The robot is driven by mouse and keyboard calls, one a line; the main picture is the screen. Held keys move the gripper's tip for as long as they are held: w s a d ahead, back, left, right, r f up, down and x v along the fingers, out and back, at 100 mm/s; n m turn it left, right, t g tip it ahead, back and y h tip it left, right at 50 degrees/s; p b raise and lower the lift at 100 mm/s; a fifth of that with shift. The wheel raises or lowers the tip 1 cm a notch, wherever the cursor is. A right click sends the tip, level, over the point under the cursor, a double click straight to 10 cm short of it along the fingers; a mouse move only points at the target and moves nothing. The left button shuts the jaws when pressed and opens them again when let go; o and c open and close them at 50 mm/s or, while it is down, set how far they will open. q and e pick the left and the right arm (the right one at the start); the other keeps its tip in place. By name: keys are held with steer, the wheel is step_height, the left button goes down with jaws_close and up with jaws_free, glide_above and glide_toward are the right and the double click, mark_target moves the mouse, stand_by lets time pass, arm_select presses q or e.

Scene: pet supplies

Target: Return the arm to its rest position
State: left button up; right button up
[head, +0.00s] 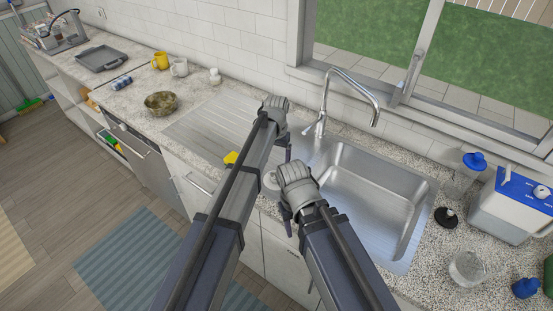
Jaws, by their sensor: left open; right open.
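My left gripper (288,150) is the higher one, over the near left edge of the steel sink (372,195). It is open, and its fingers are mostly hidden by my arm. My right gripper (288,218) is lower in the picture, near the counter's front edge by the sink. It is open and points down, its fingers partly hidden. I see nothing held in either gripper. Both of my arms reach forward from the bottom of the picture.
A faucet (340,95) stands behind the sink. A yellow object (231,158) lies left of my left arm. A patterned bowl (160,104), mugs (179,67) and a grey tray (101,57) stand further left. A white-and-blue container (508,207) and glass bowl (467,267) stand right.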

arm_select(q)
steer(key=s+a+b, duration=0.1)
steer(key=s+a, duration=0.2)
steer(key=s, duration=1)
steer(key=s+a+f+y, duration=0.1)
steer(key=s+a, duration=0.2)
steer(key=s, duration=1)
steer(key=shift+s+f+b, duration=0.3)
steer(key=shift+s+b, duration=0.05)
steer(key=shift+s, duration=0.05)
steer(key=shift+a, duration=0.1)
